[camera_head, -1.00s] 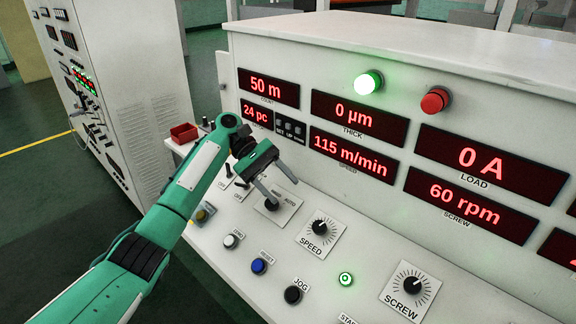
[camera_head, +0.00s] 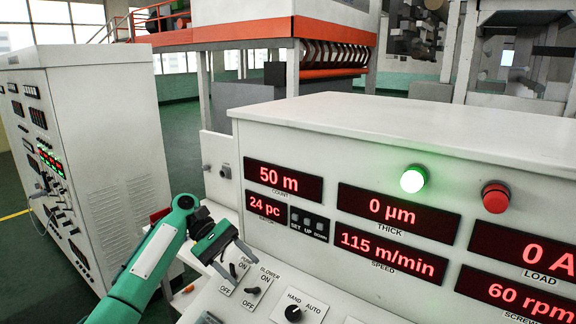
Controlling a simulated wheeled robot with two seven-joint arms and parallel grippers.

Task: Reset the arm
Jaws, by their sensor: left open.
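My left arm comes in from the lower left, green with a white panel. My left gripper (camera_head: 236,258) is open and empty, above the left end of the white control console (camera_head: 330,112), near the PUMP switch (camera_head: 232,270) and the BLOWER switch (camera_head: 254,290). I cannot tell whether its fingers touch the panel. The HAND/AUTO knob (camera_head: 294,313) is to the right of the gripper. My right gripper is not in view.
The console's displays include a COUNT display (camera_head: 283,181) reading 50 m. A green lamp (camera_head: 412,180) is lit beside a red lamp (camera_head: 496,197). A white cabinet (camera_head: 105,160) stands at left, with green floor between. An orange-and-white machine (camera_head: 260,37) stands behind.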

